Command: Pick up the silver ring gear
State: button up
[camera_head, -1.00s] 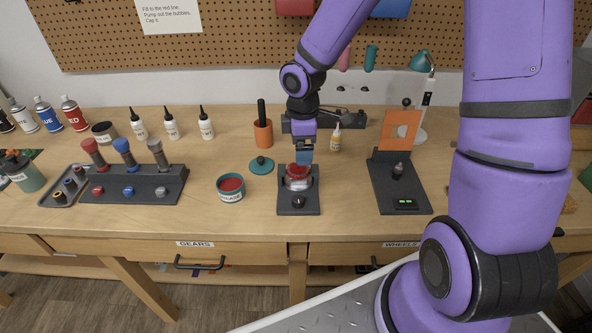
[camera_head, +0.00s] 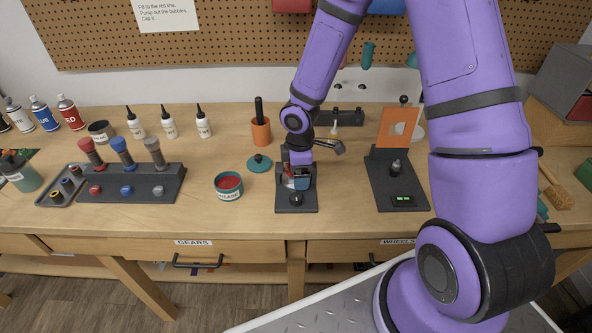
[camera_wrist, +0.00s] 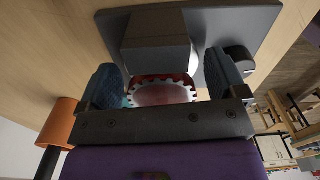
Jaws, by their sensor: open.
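The silver ring gear (camera_wrist: 188,85) shows in the wrist view as a toothed silver rim around a red face, at the dark stand (camera_head: 284,208). In the head view my gripper (camera_head: 299,182) is low over this stand and mostly hides the gear. In the wrist view my gripper (camera_wrist: 163,68) is open, with one blue-padded finger on each side of the gear and gaps between. A dark block of the stand (camera_wrist: 158,42) lies just beyond the gear. The lower part of the gear is hidden behind my gripper's palm.
A red grease tub (camera_head: 228,186) and its teal lid (camera_head: 259,163) lie left of the stand. An orange cup (camera_head: 261,133) stands behind. A device with an orange panel (camera_head: 397,128) is to the right. Bare table lies between stand and device.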

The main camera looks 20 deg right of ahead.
jog(key=c, duration=1)
